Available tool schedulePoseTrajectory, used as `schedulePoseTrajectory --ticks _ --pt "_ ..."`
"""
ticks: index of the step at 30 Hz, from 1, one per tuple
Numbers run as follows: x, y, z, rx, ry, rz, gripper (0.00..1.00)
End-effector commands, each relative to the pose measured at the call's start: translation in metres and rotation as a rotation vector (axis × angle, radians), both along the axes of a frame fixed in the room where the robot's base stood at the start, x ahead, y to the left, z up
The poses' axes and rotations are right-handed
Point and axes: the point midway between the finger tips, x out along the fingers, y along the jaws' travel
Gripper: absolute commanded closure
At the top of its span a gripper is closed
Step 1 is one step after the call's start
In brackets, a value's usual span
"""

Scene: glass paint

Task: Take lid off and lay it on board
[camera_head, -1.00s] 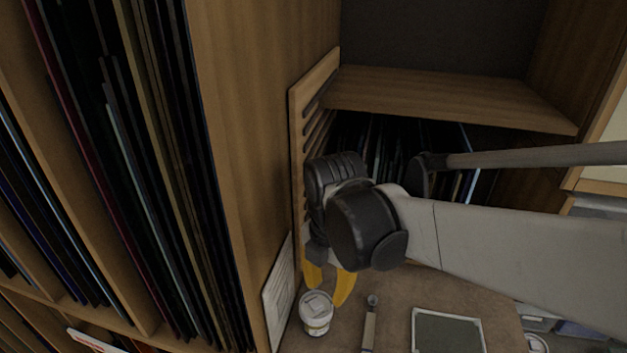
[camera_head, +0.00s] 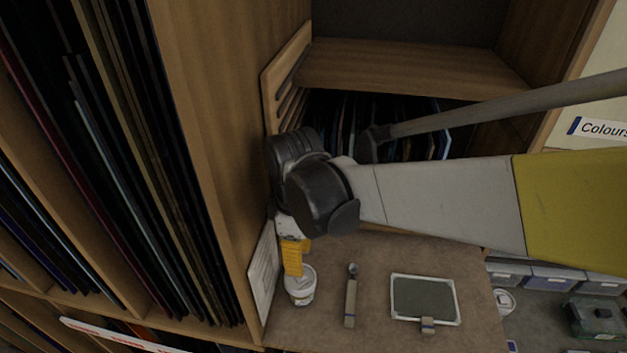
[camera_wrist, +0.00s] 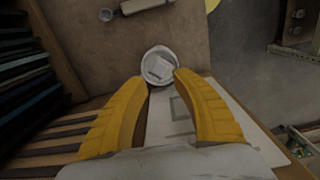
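A small white tub (camera_head: 301,293) stands upright near the left end of the brown bench top. Its pale lid (camera_head: 300,274) is on it; a squarish raised patch on the lid shows in the wrist view (camera_wrist: 159,68). My gripper (camera_head: 293,273) points down at the tub, its yellow fingers partly covering it. In the wrist view my gripper (camera_wrist: 161,80) is open, with the fingertips apart at the lid's near edge. I cannot tell whether they touch it. A grey-green board (camera_head: 422,295) with a pale frame lies flat to the right.
A brush-like tool (camera_head: 351,298) lies between tub and board. A small block (camera_head: 427,325) sits at the board's front edge. A wooden side panel (camera_head: 215,130) and a leaning white sheet (camera_head: 263,268) stand close left of the tub. A shelf (camera_head: 410,68) hangs above.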

Motion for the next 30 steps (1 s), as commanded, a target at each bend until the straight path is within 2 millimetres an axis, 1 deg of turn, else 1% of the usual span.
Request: schedulePoseTrajectory --ticks 3,11,12,13,15,19,24,30 --pt "0.000 0.000 -0.001 0.000 0.000 -0.217 0.67" --pt "0.000 0.000 -0.006 0.000 0.000 -0.713 0.67" --pt "0.000 0.000 -0.015 0.000 0.000 -0.750 0.67" --pt "0.000 0.000 -0.027 0.000 0.000 -0.745 0.67" --pt "0.000 0.000 -0.042 0.000 0.000 -0.742 0.67" --pt "0.000 0.000 -0.059 0.000 0.000 -0.741 0.67" --pt "0.000 0.000 -0.068 0.000 0.000 -0.740 0.67" --pt "-0.001 -0.001 -0.069 -0.001 0.001 -0.739 0.67"
